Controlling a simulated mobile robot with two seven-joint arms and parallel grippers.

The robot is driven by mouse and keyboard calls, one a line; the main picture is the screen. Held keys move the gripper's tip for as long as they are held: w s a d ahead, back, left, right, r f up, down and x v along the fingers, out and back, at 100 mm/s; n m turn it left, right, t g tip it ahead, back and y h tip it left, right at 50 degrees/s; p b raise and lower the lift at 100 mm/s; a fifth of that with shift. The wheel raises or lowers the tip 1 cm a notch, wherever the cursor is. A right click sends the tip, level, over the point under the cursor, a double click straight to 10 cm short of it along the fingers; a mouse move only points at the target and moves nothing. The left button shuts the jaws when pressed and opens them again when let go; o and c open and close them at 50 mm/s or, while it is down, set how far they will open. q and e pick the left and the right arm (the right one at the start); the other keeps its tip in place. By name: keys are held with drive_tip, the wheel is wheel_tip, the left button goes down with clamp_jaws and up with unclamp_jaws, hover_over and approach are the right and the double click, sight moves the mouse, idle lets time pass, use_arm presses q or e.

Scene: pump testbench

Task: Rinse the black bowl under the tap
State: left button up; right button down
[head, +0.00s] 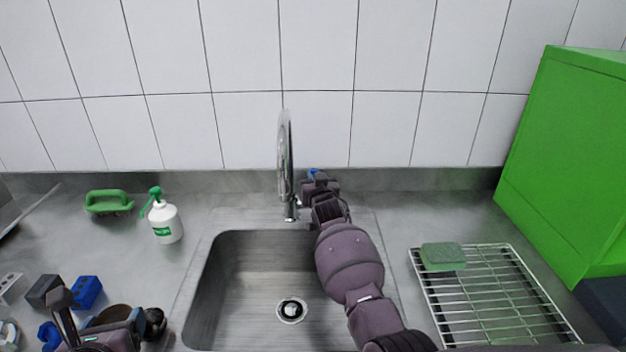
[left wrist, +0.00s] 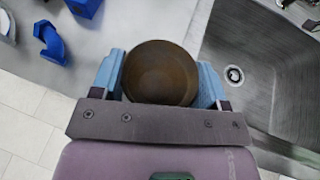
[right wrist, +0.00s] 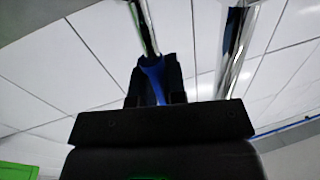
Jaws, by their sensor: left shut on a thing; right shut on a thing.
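The bowl (left wrist: 160,75), dark with a brownish inside, sits between the light blue fingers of my left gripper (left wrist: 160,85), which is shut on it. In the head view the bowl (head: 112,314) is partly hidden at the lower left, over the counter left of the sink (head: 250,270). The chrome tap (head: 285,150) stands behind the sink. My right gripper (head: 313,177) is beside the tap's base. In the right wrist view my right gripper (right wrist: 152,70) is shut on a thin chrome rod (right wrist: 145,28), seemingly the tap's lever. I see no clear water stream.
A white spray bottle (head: 165,222) and green brush (head: 108,202) stand left of the sink. Blue parts (head: 86,291) lie near my left gripper. A wire rack (head: 490,290) with a green sponge (head: 442,256) is at right, by a green box (head: 565,160). The sink basin is empty.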

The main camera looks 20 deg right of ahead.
use_arm(q)
wheel_tip(320, 180, down, 3)
drive_tip(key=shift+r+b, duration=0.1)
drive_tip(key=shift+b, duration=0.8)
use_arm(e)
drive_tip(key=shift+s+a+f+t, duration=0.15)
drive_tip(key=shift+s+f+t, duration=0.1)
drive_tip(key=shift+s+t, duration=0.25)
use_arm(q)
drive_tip(key=shift+f, duration=0.3)
use_arm(e)
drive_tip(key=shift+r, duration=0.15)
use_arm(q)
drive_tip(key=shift+r, duration=0.1)
use_arm(e)
drive_tip(key=shift+r, duration=0.1)
drive_tip(key=c, duration=1.2)
unclamp_jaws()
use_arm(q)
drive_tip(key=shift+r, duration=0.1)
